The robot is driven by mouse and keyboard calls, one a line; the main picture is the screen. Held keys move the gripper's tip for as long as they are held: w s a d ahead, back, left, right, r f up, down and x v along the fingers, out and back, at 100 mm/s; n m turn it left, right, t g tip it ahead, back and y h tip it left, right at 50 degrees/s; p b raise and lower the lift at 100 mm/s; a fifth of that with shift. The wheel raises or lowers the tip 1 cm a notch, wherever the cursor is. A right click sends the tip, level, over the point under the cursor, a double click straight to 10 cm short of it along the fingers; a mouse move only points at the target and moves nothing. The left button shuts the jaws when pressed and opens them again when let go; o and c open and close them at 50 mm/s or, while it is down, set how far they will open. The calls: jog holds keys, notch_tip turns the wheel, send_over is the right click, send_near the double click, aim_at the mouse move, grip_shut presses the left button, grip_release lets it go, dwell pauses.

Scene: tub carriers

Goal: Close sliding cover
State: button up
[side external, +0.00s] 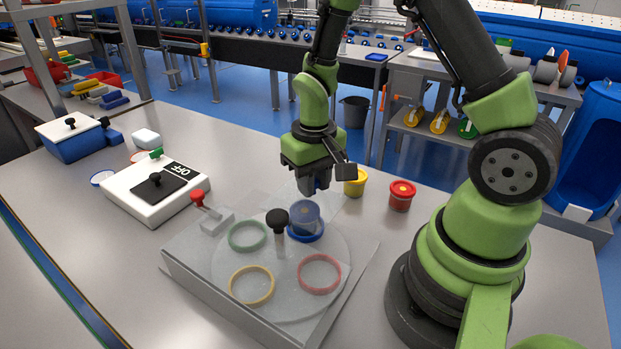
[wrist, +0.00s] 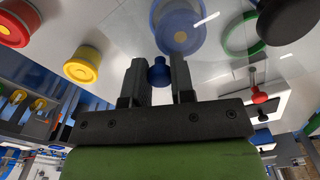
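A clear sliding cover (side external: 283,198) lies at the back of the grey carrier base (side external: 222,297) and sticks out past its rear edge. The clear panel is faint, so its exact edges are hard to tell. A small blue knob (wrist: 159,72) stands between my fingers. The blue tub (side external: 305,214) sits at the blue ring of the round carrier. Green (side external: 247,250), yellow (side external: 251,300) and red (side external: 319,288) rings hold no tub.
A black-knobbed post (side external: 277,220) rises mid-carrier, and a red-knobbed lever (side external: 198,198) stands at its left. Yellow (side external: 355,183) and red (side external: 401,196) tubs stand behind right. A white OFF switch box (side external: 130,200) and blue box (side external: 72,140) lie left.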

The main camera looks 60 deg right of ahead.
jog(key=o, duration=0.4)
jog(key=shift+s, duration=0.15)
notch_tip(320, 180, up, 10)
jog(key=shift+f, duration=0.1)
dwell(0.3)
jog(key=s+a+r+t, duration=0.2)
jog(key=s+r, duration=0.1)
jog(key=r, duration=0.1)
jog(key=s+a+r+t+y, duration=0.1)
jog(key=s+a+r+t, duration=0.1)
jog(key=s+r, duration=0.2)
jog(key=s+a+r+t+y, duration=0.1)
jog(key=s+a+r+t, duration=0.1)
jog(key=s+r+t, duration=0.1)
jog(key=shift+s+a+r, duration=0.4)
jog(key=shift+s+r, duration=0.15)
jog(key=shift+s, duration=0.05)
